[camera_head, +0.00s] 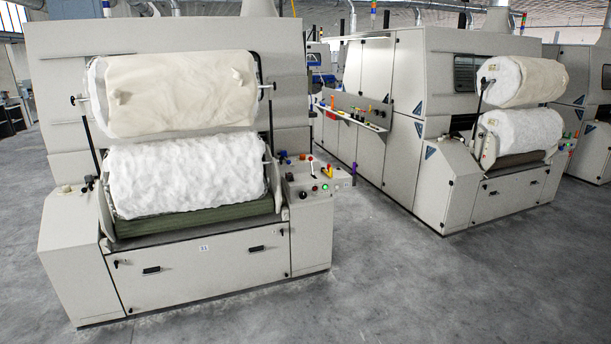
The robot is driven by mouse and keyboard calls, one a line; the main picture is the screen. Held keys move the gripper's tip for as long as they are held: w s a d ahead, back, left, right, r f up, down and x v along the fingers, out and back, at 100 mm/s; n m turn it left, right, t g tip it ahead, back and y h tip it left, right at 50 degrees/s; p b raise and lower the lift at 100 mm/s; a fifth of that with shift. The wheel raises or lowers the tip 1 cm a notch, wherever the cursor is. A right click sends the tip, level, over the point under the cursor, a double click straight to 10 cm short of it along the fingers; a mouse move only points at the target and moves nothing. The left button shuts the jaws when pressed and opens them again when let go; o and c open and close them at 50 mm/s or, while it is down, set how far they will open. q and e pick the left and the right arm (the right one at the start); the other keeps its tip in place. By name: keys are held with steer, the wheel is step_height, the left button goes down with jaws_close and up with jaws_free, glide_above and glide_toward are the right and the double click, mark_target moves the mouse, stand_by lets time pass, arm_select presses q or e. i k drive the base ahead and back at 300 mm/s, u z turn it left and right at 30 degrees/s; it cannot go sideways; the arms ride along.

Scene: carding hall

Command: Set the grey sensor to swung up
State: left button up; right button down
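I cannot pick out the grey sensor for certain at this distance. The near carding machine (200,275) stands at the left with a white fibre roll (185,172) low on a green roller (200,222) and a cream-covered roll (180,95) above it. A control panel (315,183) with small coloured buttons and a black ball knob sits at its right. Neither of my grippers is in view.
A second carding machine (505,190) with two rolls stands at the right. A shelf (350,117) with several small coloured items is on the side of the machine behind. Grey concrete floor (420,290) is clear in front and between the machines.

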mark_target(289, 176)
steer(key=u, duration=0.65)
steer(key=i, duration=4)
steer(key=z, duration=0.8)
steer(key=i, duration=0.75)
steer(key=z, duration=0.2)
